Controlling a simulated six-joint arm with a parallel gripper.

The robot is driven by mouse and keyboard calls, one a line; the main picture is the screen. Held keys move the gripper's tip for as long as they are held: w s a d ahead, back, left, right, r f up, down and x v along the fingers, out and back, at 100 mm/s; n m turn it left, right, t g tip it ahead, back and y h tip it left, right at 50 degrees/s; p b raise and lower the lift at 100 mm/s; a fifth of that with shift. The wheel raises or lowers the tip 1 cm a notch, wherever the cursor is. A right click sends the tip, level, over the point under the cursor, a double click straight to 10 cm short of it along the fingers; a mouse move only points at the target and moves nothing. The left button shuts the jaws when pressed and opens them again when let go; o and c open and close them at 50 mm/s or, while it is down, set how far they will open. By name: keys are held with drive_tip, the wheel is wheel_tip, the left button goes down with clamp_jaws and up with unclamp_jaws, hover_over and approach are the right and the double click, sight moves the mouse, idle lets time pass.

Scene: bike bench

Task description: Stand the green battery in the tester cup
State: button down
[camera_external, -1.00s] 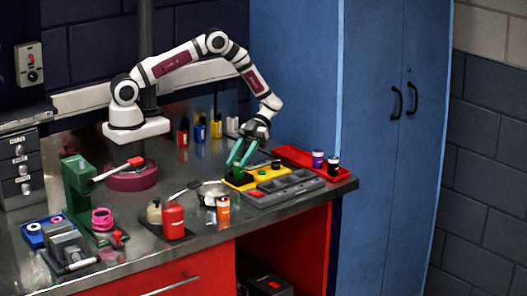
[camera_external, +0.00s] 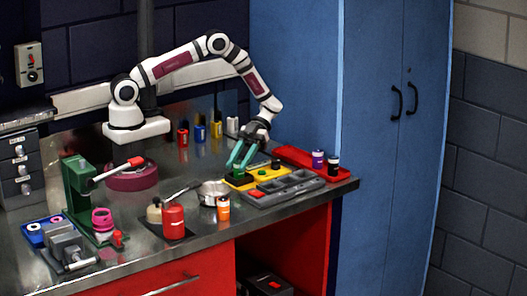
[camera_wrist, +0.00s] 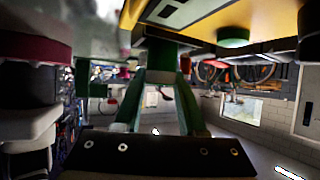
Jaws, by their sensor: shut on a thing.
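My gripper (camera_external: 239,164) has teal fingers and is shut on the green battery, low over the left end of the yellow tester (camera_external: 270,174). The battery shows as a small green patch (camera_external: 240,172) between the fingertips. In the wrist view, the green battery (camera_wrist: 158,98) stands between my fingers. A dark cup area (camera_external: 238,181) of the tester lies right under the fingertips. The battery appears roughly upright at the cup; I cannot tell how deep it sits. In the wrist view, the yellow tester (camera_wrist: 222,18) with a green button (camera_wrist: 233,37) fills the top right.
A grey compartment tray (camera_external: 290,187) lies in front of the tester. A red tray (camera_external: 300,160) with purple and black cells is behind to the right. A metal pan (camera_external: 212,194) and an orange battery-like cylinder (camera_external: 223,208) stand to the left. Bottles stand behind.

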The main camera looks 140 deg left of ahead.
drive_tip(key=shift+f, duration=0.15)
drive_tip(key=c, duration=0.8)
unclamp_jaws()
drive_tip(key=shift+o, duration=0.2)
drive_tip(key=shift+v, duration=5.5)
drive_tip(key=shift+f, duration=0.1)
